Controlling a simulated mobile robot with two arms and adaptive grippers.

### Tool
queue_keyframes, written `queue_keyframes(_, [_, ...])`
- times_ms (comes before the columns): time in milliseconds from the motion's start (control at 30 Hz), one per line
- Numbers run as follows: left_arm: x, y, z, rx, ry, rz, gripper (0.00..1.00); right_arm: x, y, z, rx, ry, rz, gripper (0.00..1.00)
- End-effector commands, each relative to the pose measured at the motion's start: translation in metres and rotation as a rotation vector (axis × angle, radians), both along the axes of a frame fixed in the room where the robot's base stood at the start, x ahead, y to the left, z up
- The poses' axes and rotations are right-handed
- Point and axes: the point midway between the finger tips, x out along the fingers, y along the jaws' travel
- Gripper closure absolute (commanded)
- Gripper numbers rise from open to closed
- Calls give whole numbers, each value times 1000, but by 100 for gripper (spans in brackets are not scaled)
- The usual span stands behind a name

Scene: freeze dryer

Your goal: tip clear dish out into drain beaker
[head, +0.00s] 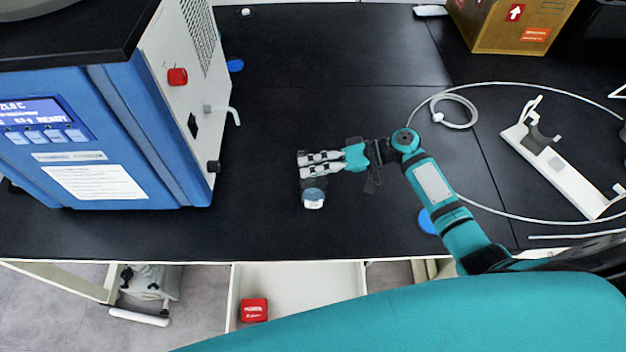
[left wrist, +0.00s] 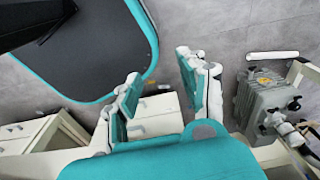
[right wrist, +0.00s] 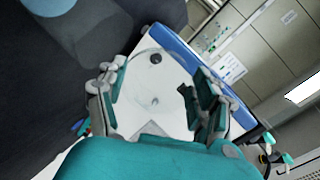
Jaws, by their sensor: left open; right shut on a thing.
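My right gripper (head: 312,162) is low over the black bench, its fingers pointing left towards the freeze dryer. It is shut on what looks like the clear dish, which is see-through and hard to make out. A small clear, pale-bottomed vessel (head: 313,201) shows just below the fingertips in the head view. I cannot tell whether it is the dish or the drain beaker. In the right wrist view the fingers (right wrist: 160,82) are turned sideways, with a blue-grey round shape at top left. My left gripper (left wrist: 160,72) is open and empty above the floor, outside the head view.
The blue freeze dryer (head: 135,135) stands left, its spout (head: 228,112) and knob (head: 212,166) facing the gripper. A white hose (head: 520,218) and white bracket (head: 565,170) lie right. A cardboard box (head: 500,30) is behind. An open drawer (head: 300,278) is below the bench edge.

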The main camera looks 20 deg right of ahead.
Motion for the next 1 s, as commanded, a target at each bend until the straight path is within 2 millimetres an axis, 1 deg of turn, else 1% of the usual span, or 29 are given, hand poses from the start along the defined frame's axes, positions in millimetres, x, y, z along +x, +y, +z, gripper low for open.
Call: queue_keyframes(1000, [0, 0, -18, 0, 0, 0, 58, -1, -1, -1, 64, -17, 0, 64])
